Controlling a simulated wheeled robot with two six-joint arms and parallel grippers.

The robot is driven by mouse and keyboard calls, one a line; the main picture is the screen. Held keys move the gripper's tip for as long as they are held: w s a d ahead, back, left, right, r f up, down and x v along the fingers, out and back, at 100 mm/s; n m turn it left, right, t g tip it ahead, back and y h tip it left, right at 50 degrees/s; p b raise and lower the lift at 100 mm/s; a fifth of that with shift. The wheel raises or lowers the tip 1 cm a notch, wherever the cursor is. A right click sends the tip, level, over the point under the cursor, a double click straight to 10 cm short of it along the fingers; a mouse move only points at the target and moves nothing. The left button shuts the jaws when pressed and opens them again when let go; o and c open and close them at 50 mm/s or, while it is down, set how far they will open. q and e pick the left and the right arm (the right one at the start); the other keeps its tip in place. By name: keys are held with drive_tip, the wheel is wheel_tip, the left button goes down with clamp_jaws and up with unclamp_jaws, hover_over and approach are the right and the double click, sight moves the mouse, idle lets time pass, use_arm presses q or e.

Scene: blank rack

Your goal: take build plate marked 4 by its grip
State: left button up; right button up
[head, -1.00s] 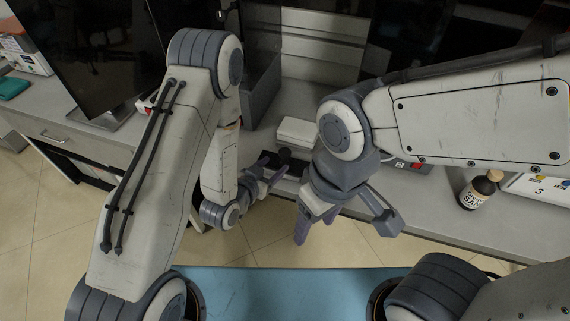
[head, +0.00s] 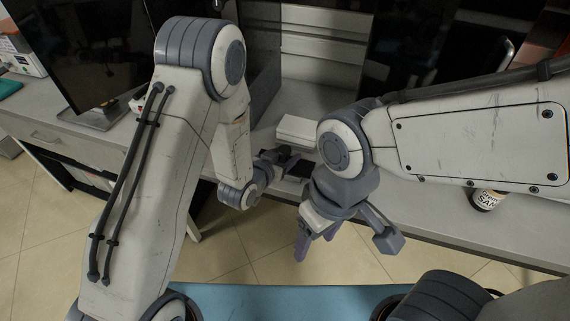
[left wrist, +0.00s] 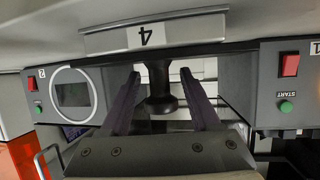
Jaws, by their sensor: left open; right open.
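In the left wrist view, a white label with an upside-down 4 (left wrist: 147,35) sits on a pale plate edge. A black knob-like grip (left wrist: 160,98) stands out just below it. My left gripper (left wrist: 160,78) is open, with one dark purple finger on each side of the grip. Gaps show between the fingers and the grip. In the head view my left gripper (head: 276,160) is at the bench front, small and partly hidden by its own wrist. My right gripper (head: 347,238) is open and empty over the floor in front of the bench.
Grey panels with red switches (left wrist: 289,64) and green buttons (left wrist: 287,106) flank the grip closely in the left wrist view. A white block (head: 297,130) lies on the bench (head: 440,205).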

use_arm(q)
drive_tip(key=shift+x, duration=1.35)
drive_tip(key=shift+r, duration=0.1)
clamp_jaws()
